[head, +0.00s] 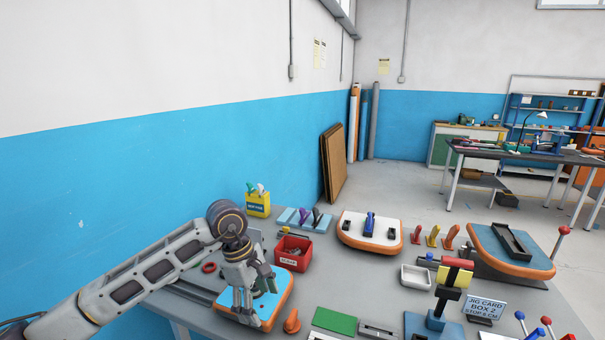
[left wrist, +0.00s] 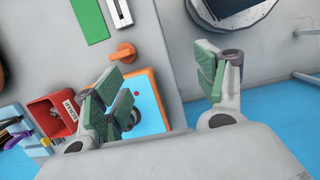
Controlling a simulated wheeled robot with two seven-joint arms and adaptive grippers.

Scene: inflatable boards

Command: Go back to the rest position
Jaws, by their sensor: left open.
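My left gripper (head: 254,292) hangs fingers-down over a small blue board with an orange rim (head: 272,313) at the front left of the bench. In the left wrist view the fingers (left wrist: 165,92) are spread wide with green pads, and nothing is between them. The blue board (left wrist: 150,108) shows partly behind one finger. I cannot tell whether the fingertips touch it. My right gripper is out of view.
The grey bench (head: 345,280) holds a red bin (head: 292,255), a yellow bin (head: 257,206), a white board (head: 355,238), a grey-blue board (head: 485,240), a white tray (head: 415,276) and a sign (head: 484,308). A blue-and-white wall (head: 150,150) stands close behind my left arm.

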